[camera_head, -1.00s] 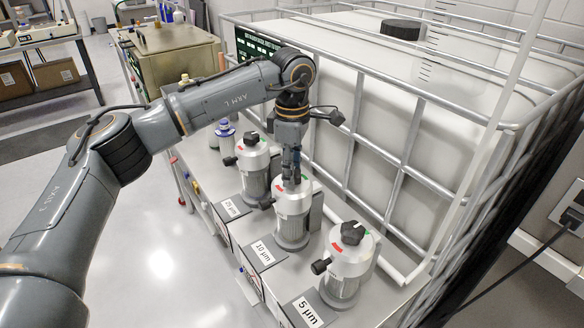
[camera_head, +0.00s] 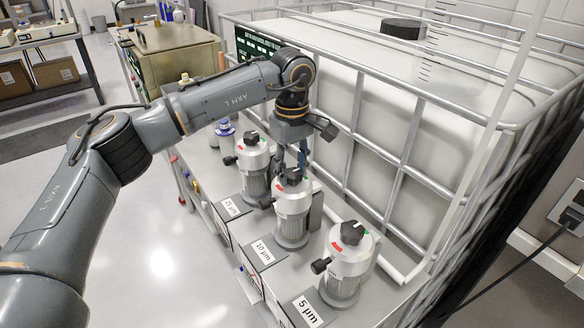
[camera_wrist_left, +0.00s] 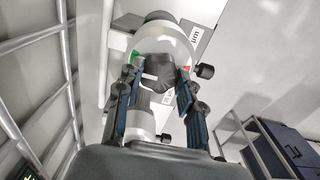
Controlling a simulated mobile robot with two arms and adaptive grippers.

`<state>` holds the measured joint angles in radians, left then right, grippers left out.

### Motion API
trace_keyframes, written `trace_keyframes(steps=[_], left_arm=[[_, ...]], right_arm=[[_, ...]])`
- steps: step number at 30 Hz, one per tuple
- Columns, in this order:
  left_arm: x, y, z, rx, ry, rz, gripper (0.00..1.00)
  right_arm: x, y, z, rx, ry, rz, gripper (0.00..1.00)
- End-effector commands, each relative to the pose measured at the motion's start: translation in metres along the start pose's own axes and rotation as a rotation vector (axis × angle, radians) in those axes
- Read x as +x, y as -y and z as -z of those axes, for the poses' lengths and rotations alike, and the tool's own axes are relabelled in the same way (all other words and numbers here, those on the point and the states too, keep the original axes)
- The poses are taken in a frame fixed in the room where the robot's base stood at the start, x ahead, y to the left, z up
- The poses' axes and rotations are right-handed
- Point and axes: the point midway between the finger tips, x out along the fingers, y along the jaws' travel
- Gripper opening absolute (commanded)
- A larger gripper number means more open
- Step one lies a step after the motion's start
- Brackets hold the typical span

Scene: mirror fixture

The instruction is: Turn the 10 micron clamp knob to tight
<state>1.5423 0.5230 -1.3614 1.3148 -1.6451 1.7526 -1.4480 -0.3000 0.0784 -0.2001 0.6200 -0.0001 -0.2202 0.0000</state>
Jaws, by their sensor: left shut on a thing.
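The 10 µm filter housing (camera_head: 292,215) stands upright in the middle of a row of three, behind its "10 µm" label (camera_head: 264,252). Its black clamp knob (camera_head: 291,176) sits on top, with a red mark on the left of the white cap and a green one on the right. My left gripper (camera_head: 292,163) points down over it, shut on the knob, a blue-padded finger on either side. In the left wrist view, the knob (camera_wrist_left: 159,73) lies between the fingers (camera_wrist_left: 154,93), and both coloured marks show. My right gripper is not in view.
The 25 µm housing (camera_head: 254,170) stands behind, and the 5 µm housing (camera_head: 346,262) in front, each with a black top knob. A large white tank in a metal cage (camera_head: 400,170) closes off the right side. Open floor (camera_head: 160,240) lies to the left.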

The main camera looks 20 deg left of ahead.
Motion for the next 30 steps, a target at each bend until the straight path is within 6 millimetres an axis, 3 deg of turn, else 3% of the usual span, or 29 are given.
trace_keyframes(steps=[15, 16, 19, 30], left_arm=[[0.0005, 0.0, -0.0002, 0.021, 0.0, 0.001, 0.06], [0.0005, 0.0, -0.0003, 0.021, 0.0, 0.001, 0.41], [0.0005, 0.0, -0.0003, 0.02, 0.0, 0.001, 0.6], [-0.0038, -0.0004, 0.0, 0.019, -0.001, -0.001, 0.6]], right_arm=[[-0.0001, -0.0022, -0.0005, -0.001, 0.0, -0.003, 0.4], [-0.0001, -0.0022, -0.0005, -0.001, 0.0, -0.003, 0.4], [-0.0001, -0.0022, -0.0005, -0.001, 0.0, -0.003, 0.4], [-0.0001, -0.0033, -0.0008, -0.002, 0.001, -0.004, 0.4]])
